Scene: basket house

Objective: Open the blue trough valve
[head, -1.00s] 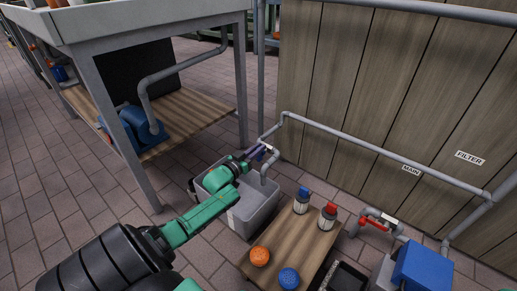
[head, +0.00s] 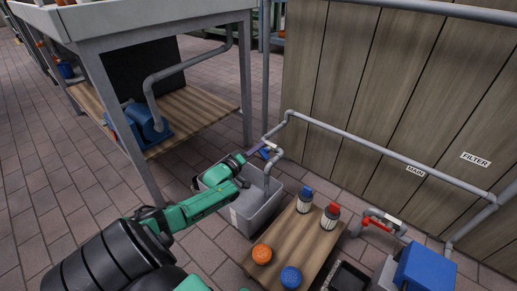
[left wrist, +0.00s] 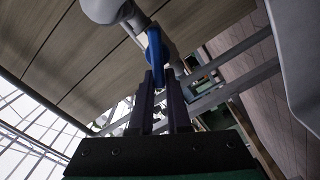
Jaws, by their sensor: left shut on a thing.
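The blue valve handle (head: 264,154) sits on the grey pipe above the grey trough (head: 246,219), near the wooden wall. In the left wrist view the blue handle (left wrist: 155,55) rises from between the finger tips, in front of a grey pipe. My left gripper (head: 254,150) reaches over the trough and is shut on the handle; its dark fingers also show in the left wrist view (left wrist: 159,88). The fingers hide part of the handle. A pipe spout (head: 273,164) points down into the trough. My right gripper is not in view.
A low wooden table (head: 291,240) with two bottles and orange and blue round objects stands right of the trough. A red valve handle (head: 376,226) is on a pipe by the MAIN sign. A workbench (head: 160,45) stands at left. Tiled floor lies open at left.

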